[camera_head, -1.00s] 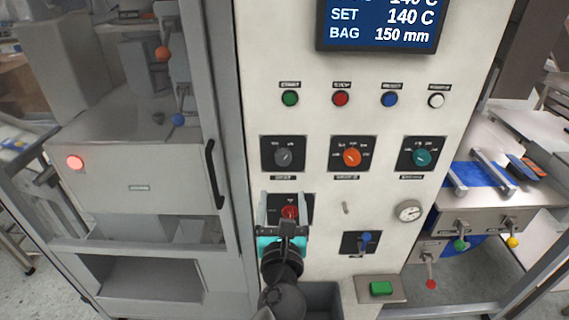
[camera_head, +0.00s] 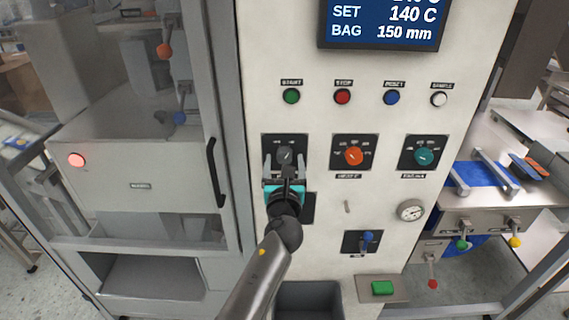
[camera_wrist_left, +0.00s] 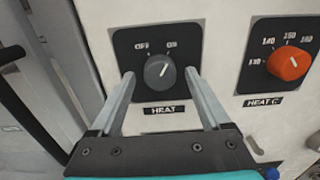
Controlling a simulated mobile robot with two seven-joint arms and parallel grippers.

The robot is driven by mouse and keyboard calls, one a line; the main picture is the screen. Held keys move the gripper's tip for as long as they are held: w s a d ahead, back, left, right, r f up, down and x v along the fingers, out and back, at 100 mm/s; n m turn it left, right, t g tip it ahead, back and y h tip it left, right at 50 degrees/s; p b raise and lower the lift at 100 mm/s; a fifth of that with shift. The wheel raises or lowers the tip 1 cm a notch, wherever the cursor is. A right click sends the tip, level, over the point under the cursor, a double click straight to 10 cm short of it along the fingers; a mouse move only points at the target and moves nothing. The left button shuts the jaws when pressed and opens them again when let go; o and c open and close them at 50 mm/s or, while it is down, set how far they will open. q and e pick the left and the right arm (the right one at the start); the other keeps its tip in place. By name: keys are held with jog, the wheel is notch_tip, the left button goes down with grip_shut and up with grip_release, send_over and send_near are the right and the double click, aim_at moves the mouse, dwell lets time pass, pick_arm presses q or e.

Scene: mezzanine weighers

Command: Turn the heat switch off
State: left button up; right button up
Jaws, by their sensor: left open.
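The heat switch (camera_head: 285,155) is a grey rotary knob on a black plate at the left of the panel's knob row. In the left wrist view the grey knob (camera_wrist_left: 160,71) has a white pointer line tilted toward ON, with OFF marked at the upper left and a HEAT label below. My left gripper (camera_head: 285,163) is at the plate; in the wrist view its open fingers (camera_wrist_left: 162,80) stand on either side of the knob, apart from it. The right gripper is not in view.
An orange HEAT C knob (camera_head: 354,156) and a teal knob (camera_head: 423,156) sit to the right. Several push buttons and a display (camera_head: 382,22) are above. A black door handle (camera_head: 215,172) is to the left. A blue-tipped lever (camera_head: 367,238) is lower right.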

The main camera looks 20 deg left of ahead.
pick_arm(q)
grip_shut()
dwell(0.7)
